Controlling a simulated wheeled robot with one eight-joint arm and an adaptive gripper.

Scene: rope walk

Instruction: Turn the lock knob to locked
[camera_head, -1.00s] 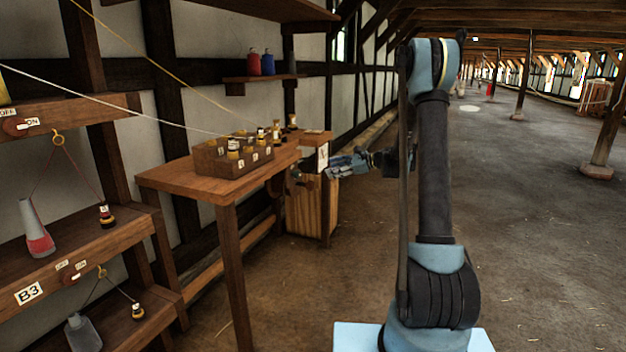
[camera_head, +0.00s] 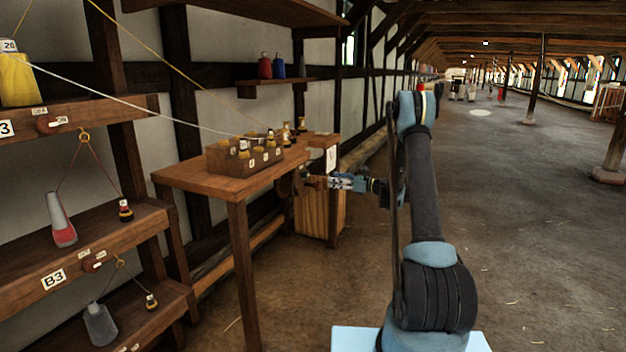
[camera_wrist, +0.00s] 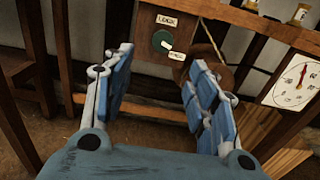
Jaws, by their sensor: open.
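In the wrist view the lock knob (camera_wrist: 161,41) is a dark green disc with a white pointer on a brown wooden panel (camera_wrist: 148,66). Its pointer is angled down and right, toward a small white label (camera_wrist: 176,56) that I cannot read clearly. A label reading LOCK (camera_wrist: 167,20) sits above the knob. My gripper (camera_wrist: 158,62) is open, with its blue-padded fingers on either side of the knob in the picture and nothing between them. In the head view my gripper (camera_head: 322,182) is beside the far end of the workbench; I cannot make out the knob there.
A wooden workbench (camera_head: 185,177) holds a box of small weights (camera_head: 229,161). A white dial (camera_wrist: 292,80) and a round wooden part (camera_wrist: 218,76) are right of the knob. Shelves with hanging weights stand at left; open floor (camera_head: 540,230) lies at right.

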